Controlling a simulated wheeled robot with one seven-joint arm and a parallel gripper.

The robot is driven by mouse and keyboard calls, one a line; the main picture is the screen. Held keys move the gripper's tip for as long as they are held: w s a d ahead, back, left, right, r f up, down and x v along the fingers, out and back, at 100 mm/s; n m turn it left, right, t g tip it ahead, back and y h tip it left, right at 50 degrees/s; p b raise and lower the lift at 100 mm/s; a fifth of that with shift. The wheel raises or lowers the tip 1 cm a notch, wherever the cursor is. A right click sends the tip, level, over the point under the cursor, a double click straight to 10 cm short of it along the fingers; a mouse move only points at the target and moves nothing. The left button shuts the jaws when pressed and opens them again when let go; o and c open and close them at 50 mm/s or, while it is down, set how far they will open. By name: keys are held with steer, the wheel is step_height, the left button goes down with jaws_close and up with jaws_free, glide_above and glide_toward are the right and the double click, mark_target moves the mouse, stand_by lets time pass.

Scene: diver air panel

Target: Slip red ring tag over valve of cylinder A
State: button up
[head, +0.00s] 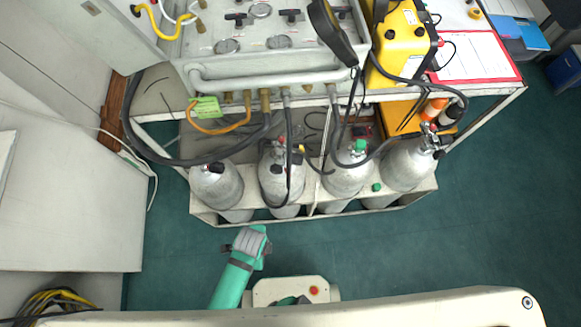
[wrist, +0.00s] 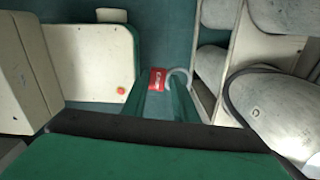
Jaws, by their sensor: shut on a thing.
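My gripper (head: 262,247) is low in front of the cylinder rack, below and to the right of the leftmost cylinder in the head view. In the wrist view my gripper (wrist: 158,98) has its green fingers shut on the red ring tag (wrist: 157,79). The tag has a grey ring (wrist: 181,74) that sticks out to the right; the tag is hidden in the head view. Several grey cylinders stand in a row, the leftmost (head: 215,188) with a dark valve knob (head: 216,168). I cannot read which cylinder is A. The ring is apart from every valve.
The pale rack (head: 236,217) has a raised front rim around the cylinders. Dark hoses (head: 160,157) hang from the panel (head: 260,30) over the valves. A yellow case (head: 403,45) stands at the upper right. Green floor (head: 400,250) is clear in front.

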steer(key=w+a+r+m, duration=0.1)
steer(key=w+a+r, duration=0.5)
steer(key=w+r, duration=0.5)
steer(key=w+a+r+m, duration=0.1)
steer(key=w+a+r, duration=0.5)
steer(key=w+r, duration=0.4)
steer(key=shift+w+a+r, duration=0.35)
steer(key=shift+w+r, duration=0.05)
steer(key=shift+w, duration=0.95)
steer(key=a, duration=0.2)
steer(key=w+a, duration=0.1)
steer(key=a, duration=0.2)
steer(key=shift+w+a+f, duration=0.1)
steer(key=shift+w+a, duration=0.1)
steer(key=shift+a, duration=0.1)
